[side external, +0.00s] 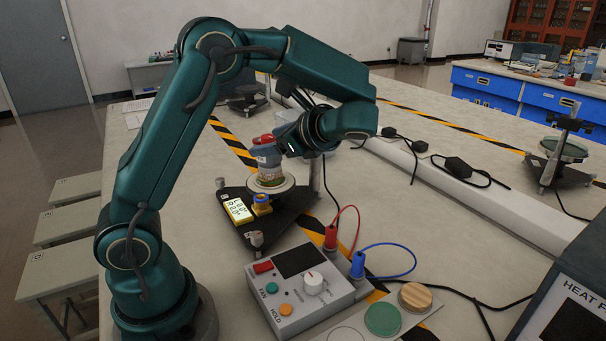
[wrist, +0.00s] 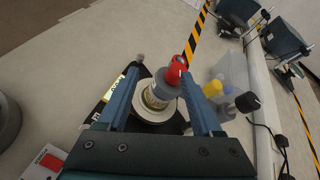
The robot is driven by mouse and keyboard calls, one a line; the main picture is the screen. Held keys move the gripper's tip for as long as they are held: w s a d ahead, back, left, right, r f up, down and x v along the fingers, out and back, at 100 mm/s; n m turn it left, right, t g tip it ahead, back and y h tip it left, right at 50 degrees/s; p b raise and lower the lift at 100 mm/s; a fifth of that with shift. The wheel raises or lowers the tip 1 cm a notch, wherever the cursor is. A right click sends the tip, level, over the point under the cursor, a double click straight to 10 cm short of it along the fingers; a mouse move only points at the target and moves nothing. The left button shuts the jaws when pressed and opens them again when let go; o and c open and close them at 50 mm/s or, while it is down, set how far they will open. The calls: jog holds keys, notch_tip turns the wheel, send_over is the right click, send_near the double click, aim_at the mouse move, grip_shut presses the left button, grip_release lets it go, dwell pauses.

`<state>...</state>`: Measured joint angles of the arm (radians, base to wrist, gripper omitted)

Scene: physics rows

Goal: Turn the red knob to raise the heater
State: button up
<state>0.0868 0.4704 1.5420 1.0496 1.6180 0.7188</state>
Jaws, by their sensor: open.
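A red knob-like part (side external: 264,139) sits on top of a grey cylinder (side external: 268,155) above a round pale plate (side external: 270,184) on a black base. In the wrist view the red part (wrist: 175,71) is close to the right finger, and the grey cylinder (wrist: 164,86) lies between the fingers. My gripper (wrist: 160,72) is open, with one finger on each side of the stack. In the side view my gripper (side external: 275,149) partly hides the stack. I cannot tell whether a finger touches the red part, or which part is the heater.
A yellow-framed display (side external: 237,211) is on the base. A control box (side external: 300,285) with a red button, a white dial and red and blue leads stands in front. Green (side external: 382,319) and wooden (side external: 415,297) discs lie to its right. Black cables cross the right side.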

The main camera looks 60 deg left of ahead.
jog(key=a+m+y, duration=0.1)
jog(key=w+a+f+m+y, duration=0.1)
jog(key=m+y, duration=0.1)
jog(key=w+a+f+m+y, duration=0.1)
jog(key=y, duration=0.1)
jog(key=shift+a+f+m, duration=0.25)
jog(key=shift+m, duration=0.05)
jog(key=shift+a+f, duration=0.1)
jog(key=shift+a, duration=0.05)
jog(key=shift+s+a, duration=0.15)
jog(key=shift+a, duration=1.05)
jog(key=shift+s+a, duration=0.15)
jog(key=shift+a, duration=1.05)
grip_shut()
